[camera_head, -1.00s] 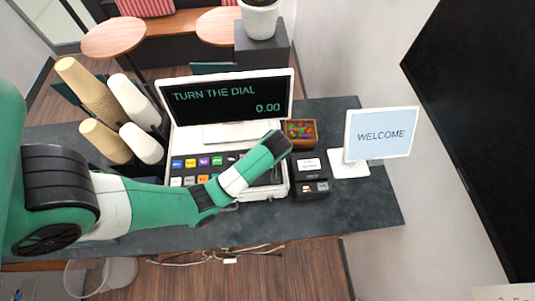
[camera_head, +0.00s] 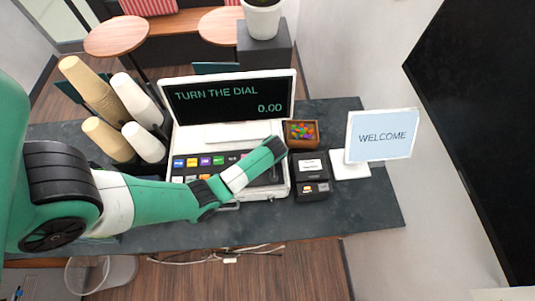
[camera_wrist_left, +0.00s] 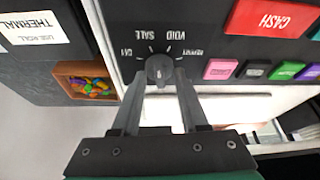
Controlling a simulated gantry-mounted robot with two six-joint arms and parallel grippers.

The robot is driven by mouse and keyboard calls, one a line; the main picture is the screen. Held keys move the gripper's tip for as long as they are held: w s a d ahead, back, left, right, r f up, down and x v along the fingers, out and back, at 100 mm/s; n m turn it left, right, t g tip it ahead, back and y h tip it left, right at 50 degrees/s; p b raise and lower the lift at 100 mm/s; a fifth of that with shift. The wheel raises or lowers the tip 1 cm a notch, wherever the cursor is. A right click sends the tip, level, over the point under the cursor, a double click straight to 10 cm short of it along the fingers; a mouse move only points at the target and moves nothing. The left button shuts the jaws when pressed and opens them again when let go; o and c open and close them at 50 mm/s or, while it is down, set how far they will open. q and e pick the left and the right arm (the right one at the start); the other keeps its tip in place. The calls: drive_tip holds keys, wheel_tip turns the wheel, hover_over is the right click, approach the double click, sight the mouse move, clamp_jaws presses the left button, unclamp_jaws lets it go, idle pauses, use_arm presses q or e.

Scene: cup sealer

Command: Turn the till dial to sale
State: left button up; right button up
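The till (camera_head: 282,88) stands on the counter, its screen reading "TURN THE DIAL" and "0.00". In the left wrist view the dark round dial (camera_wrist_left: 159,68) sits on the till's black panel, with labels around it including OFF, SALE and VOID. The label its pointer faces is too small to tell. My left gripper (camera_wrist_left: 160,76) is open, with one finger on each side of the dial and a narrow gap seeming to show at each side. In the head view my left wrist covers the dial and hides the fingers. My right gripper is out of view.
Colored keys (camera_wrist_left: 273,17) lie beside the dial. A candy box (camera_head: 301,133), a card terminal (camera_head: 312,190) and a WELCOME sign (camera_head: 383,135) stand right of the till. Cup stacks (camera_head: 92,88) stand left. The counter's front right is clear.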

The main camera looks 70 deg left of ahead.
use_arm(q)
clamp_jaws()
drive_tip(key=shift+n+g, duration=0.6)
drive_tip(key=shift+n, duration=1.1)
drive_tip(key=o, duration=0.9)
unclamp_jaws()
drive_tip(key=shift+c, duration=0.2)
